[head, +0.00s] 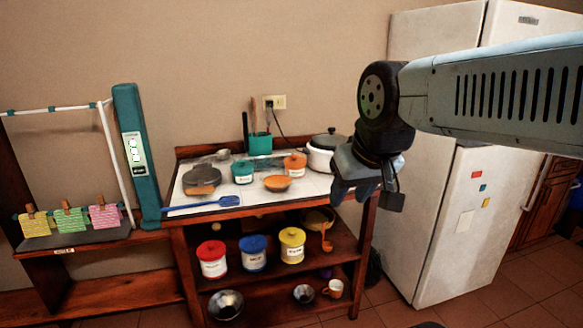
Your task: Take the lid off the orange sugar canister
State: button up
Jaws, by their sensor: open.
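The orange canister (295,167) stands upright at the back right of the table top, with a pale label too small to read. Its orange lid (295,157) appears to be seated on top. My gripper (364,196) is open and empty, pointing down near the table's right edge. It is to the right of the canister and clearly apart from it.
A white pot (322,158) stands between canister and gripper. Red (212,262), blue (253,256) and yellow (292,249) canisters fill the shelf below.

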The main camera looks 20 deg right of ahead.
aim_at(294, 162)
jog(key=k, duration=0.95)
jog(key=z, duration=0.3)
jog(key=i, duration=0.6)
jog(key=z, duration=0.65)
jog(key=i, duration=2.05)
jog(key=u, duration=0.5)
